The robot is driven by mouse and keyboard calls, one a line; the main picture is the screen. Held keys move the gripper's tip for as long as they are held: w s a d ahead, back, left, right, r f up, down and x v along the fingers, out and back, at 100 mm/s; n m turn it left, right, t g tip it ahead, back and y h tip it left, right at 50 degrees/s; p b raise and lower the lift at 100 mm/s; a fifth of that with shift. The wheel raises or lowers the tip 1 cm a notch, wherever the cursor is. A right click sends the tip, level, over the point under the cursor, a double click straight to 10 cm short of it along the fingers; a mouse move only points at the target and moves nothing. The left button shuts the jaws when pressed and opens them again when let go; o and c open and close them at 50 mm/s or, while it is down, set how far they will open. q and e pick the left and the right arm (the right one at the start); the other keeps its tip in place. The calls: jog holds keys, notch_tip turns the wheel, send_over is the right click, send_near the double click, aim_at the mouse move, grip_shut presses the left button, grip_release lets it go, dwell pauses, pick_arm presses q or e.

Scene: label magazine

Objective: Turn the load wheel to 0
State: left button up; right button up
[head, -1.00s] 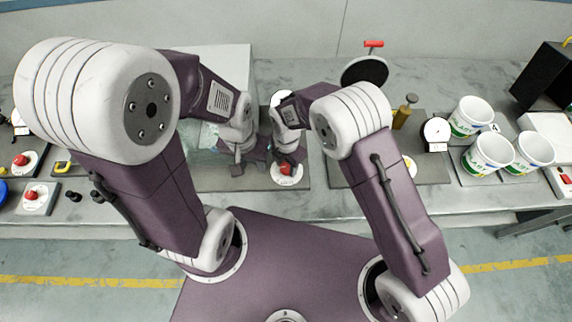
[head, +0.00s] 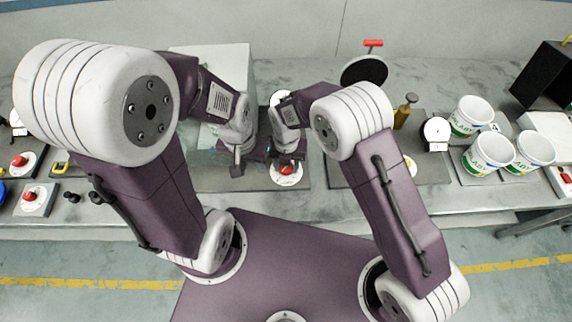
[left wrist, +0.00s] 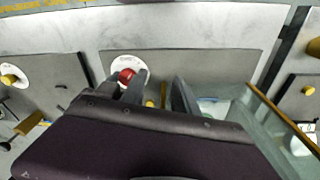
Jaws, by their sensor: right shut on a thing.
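My right gripper (head: 287,157) reaches down at the middle station, just behind a red knob (head: 286,169) on a white disc. It is shut; its own wrist hides what is between its fingers, and the load wheel cannot be made out apart from it. My left gripper (head: 238,167) hangs to the left of it over the dark mat. In the left wrist view its two dark fingers (left wrist: 160,95) stand apart with nothing seen between them. The red knob also shows there (left wrist: 127,76), beside the left-hand finger.
A glass-sided case (left wrist: 265,110) stands close to my left gripper. To the right are an amber bottle (head: 404,112), a white dial gauge (head: 437,131) and several white tubs (head: 488,153). More red knobs (head: 30,195) lie far left.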

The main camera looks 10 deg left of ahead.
jog(key=shift+w, duration=0.1)
dwell(0.4)
jog(key=o, duration=1.4)
jog(key=shift+r, duration=0.15)
notch_tip(320, 180, up, 9)
jog(key=shift+f+b, duration=0.1)
jog(key=shift+b, duration=0.75)
